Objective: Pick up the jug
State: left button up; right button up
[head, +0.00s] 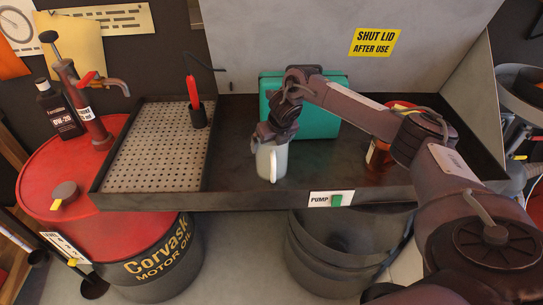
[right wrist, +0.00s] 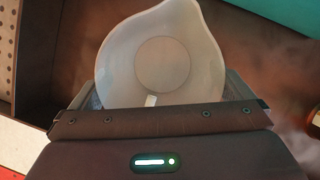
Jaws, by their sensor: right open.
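The jug (head: 271,162) is pale grey-white and stands upright on the dark floor of the wash tray, near its front edge. In the right wrist view the jug (right wrist: 162,55) is seen from above, with its spout at the top and its round bottom visible inside. My right gripper (head: 268,145) is directly over the jug and points down at it. In the wrist view its open fingers lie on either side of the jug's near part; whether they touch it I cannot tell. The left gripper is in neither view.
A teal case (head: 318,118) stands behind the jug, and an orange-brown container (head: 378,155) is to the right, partly behind my arm. A perforated drain plate (head: 150,150) lies left, with a red-handled tool (head: 194,100). A red oil drum (head: 60,180) stands at far left.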

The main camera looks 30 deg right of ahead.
jog(key=shift+s, duration=0.1)
jog(key=shift+r, duration=0.1)
jog(key=c, duration=1.1)
jog(key=shift+o, duration=0.2)
